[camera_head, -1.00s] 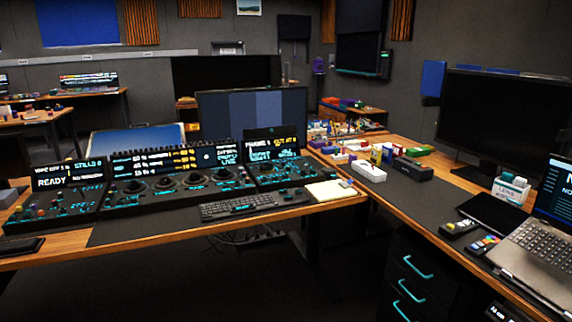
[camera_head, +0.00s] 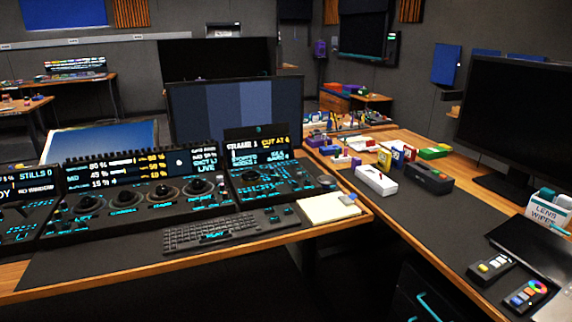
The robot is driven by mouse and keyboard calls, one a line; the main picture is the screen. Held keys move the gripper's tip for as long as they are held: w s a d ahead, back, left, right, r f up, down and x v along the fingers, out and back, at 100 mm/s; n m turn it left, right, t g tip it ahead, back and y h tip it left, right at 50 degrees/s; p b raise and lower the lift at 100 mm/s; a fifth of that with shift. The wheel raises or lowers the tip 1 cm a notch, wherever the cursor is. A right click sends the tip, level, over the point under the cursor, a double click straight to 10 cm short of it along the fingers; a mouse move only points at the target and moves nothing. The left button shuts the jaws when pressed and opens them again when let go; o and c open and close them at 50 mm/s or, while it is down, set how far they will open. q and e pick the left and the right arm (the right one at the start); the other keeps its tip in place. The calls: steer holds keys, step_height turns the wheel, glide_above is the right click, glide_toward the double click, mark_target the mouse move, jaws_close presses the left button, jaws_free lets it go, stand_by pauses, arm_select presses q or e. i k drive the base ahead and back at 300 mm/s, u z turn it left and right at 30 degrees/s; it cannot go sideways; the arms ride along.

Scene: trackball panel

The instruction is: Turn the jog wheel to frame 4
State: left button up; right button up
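The control panel (camera_head: 150,193) stands on the desk in the left half of the view, with several trackballs and rings in a row. Its right section (camera_head: 265,181) has a small screen (camera_head: 257,151) that reads "FRAME 1" and "CUT AT 4". A dark round control, possibly the jog wheel, shows at this section's right end (camera_head: 326,181); I cannot tell for sure. Neither of my grippers is in view.
A keyboard (camera_head: 222,232) and a notepad (camera_head: 329,208) lie in front of the panel. A monitor (camera_head: 236,110) stands behind it. The right desk holds a white box (camera_head: 376,181), a black case (camera_head: 429,178), remotes (camera_head: 489,267) and a large monitor (camera_head: 522,120). Open floor lies in front.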

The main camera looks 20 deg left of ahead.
mark_target(248, 178)
steer(key=u, duration=0.3)
steer(key=i, duration=0.9)
steer(key=u, duration=0.75)
